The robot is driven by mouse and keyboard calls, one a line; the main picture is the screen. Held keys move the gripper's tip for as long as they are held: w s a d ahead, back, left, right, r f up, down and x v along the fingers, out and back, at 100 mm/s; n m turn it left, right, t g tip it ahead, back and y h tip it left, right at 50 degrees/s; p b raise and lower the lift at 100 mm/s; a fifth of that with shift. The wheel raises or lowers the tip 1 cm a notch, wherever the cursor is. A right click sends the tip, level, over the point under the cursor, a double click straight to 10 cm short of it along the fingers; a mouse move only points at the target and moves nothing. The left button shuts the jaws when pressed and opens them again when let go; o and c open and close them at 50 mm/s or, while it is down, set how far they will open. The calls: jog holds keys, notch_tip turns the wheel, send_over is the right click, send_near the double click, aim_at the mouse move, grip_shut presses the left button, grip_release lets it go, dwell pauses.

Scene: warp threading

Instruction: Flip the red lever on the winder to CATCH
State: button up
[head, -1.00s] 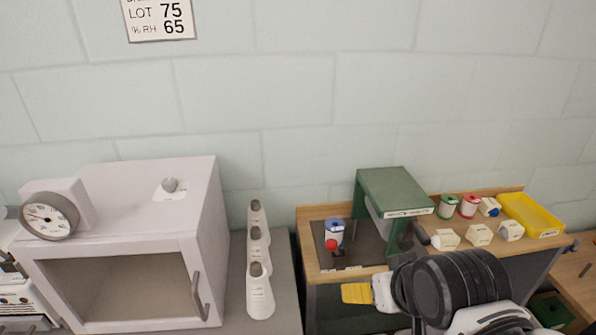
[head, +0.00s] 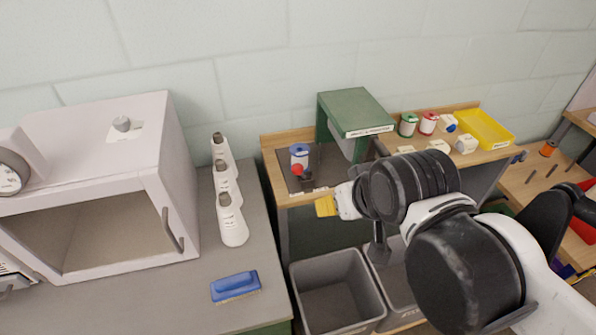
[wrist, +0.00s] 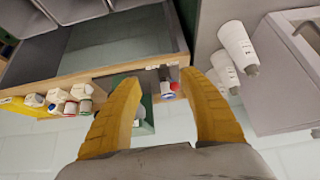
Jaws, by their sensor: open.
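The winder is the station at the left end of the wooden bench, with a grey plate (head: 281,173) and a blue-and-white spool (head: 299,155). The red lever knob (head: 297,170) stands just in front of the spool, and it also shows in the wrist view (wrist: 174,87) between my fingers. A small white label lies at the plate's front edge, too small to read. My gripper (head: 325,206) has yellow fingers and is open and empty, in front of the bench edge and to the lower right of the knob. In the wrist view the gripper (wrist: 160,90) spreads around the winder from a distance.
A green housing (head: 355,107) stands right of the spool. Red and green spools (head: 428,123), white blocks and a yellow tray (head: 484,130) are further right. Grey bins (head: 332,290) sit below. White cones (head: 228,190), a blue brush (head: 235,287) and a cabinet (head: 90,190) are left.

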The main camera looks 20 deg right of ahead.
jog(key=shift+w+a+r, duration=0.1)
jog(key=shift+w+r, duration=0.15)
jog(key=shift+r, duration=0.05)
jog(key=c, duration=0.6)
jog(key=w+r+n+p, duration=0.1)
jog(key=w, duration=0.1)
jog(key=w+a+r+n+g, duration=0.1)
jog(key=w+n, duration=0.1)
jog(key=w+a+r+n+p, duration=0.1)
jog(key=w, duration=0.1)
jog(key=shift+w+r+n+g+p, duration=0.2)
jog(key=shift+r+n+g+p, duration=0.1)
jog(key=shift+r+g, duration=0.1)
grip_shut()
jog(key=w+a+f+n+g+p, duration=0.2)
jog(key=w+n, duration=0.3)
jog(key=w, duration=0.3)
jog(key=w+a+f+n+g+p, duration=0.2)
jog(key=w+a+f+n+p, duration=0.1)
jog(key=w, duration=0.5)
jog(key=a+f+n, duration=0.1)
jog(key=a+n, duration=0.1)
jog(key=n, duration=0.1)
jog(key=shift+a+g, duration=0.2)
jog(key=shift+g, duration=0.1)
jog(key=shift+w, duration=0.1)
